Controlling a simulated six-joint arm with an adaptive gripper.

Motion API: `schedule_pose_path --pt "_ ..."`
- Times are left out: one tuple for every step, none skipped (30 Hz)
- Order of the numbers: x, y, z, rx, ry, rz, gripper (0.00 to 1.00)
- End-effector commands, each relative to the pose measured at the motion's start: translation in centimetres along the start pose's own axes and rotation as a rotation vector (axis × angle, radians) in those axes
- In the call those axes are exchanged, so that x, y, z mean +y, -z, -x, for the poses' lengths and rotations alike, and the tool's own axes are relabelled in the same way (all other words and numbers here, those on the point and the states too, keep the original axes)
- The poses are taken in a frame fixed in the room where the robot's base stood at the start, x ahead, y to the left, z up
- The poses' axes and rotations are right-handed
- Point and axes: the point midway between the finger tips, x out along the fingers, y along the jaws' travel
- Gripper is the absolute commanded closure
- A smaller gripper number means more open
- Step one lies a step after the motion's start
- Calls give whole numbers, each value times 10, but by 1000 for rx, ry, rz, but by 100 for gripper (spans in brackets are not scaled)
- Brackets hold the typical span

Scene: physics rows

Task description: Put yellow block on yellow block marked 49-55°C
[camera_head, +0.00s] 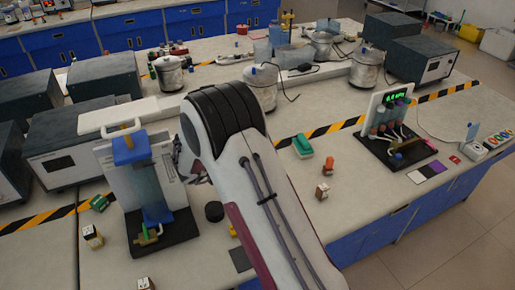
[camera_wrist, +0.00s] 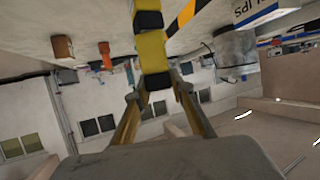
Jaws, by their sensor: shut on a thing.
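In the wrist view my gripper (camera_wrist: 157,85) points away from the camera, its two brownish fingers converging on a yellow block (camera_wrist: 152,52). The gripper is shut on this block, which has dark parts at its near and far ends. In the head view my white and black arm covers the gripper and the held block. A small yellow piece (camera_head: 233,231) shows at the arm's left edge, on the table. No 49-55°C marking is readable on any block.
Small marked blocks stand at the left (camera_head: 92,236), at the front (camera_head: 145,284) and right of the arm (camera_head: 322,191). A blue-topped apparatus (camera_head: 130,148) stands left of the arm. A green-and-white item (camera_head: 302,146) and a tube rack with display (camera_head: 390,115) lie right.

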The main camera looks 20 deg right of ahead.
Motion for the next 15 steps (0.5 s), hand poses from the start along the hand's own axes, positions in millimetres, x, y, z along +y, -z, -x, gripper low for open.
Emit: schedule_pose_path --pt "0 0 0 0 0 0 100" --pt "0 0 0 0 0 0 100" --pt "0 0 0 0 0 0 100" --pt "0 0 0 0 0 0 100" --pt "0 -1 0 0 0 0 100" --pt "0 -2 -1 0 0 0 100" --pt "0 -2 -1 0 0 0 100" --pt "0 -2 -1 0 0 0 72" --pt "0 -2 -1 0 0 0 62" --pt "0 -2 -1 0 0 0 61" --pt "0 -2 -1 0 0 0 61" --pt "0 -2 -1 0 0 0 61" --pt "0 -2 -1 0 0 0 61" --pt "0 -2 -1 0 0 0 61" --pt "0 -2 -1 0 0 0 61"
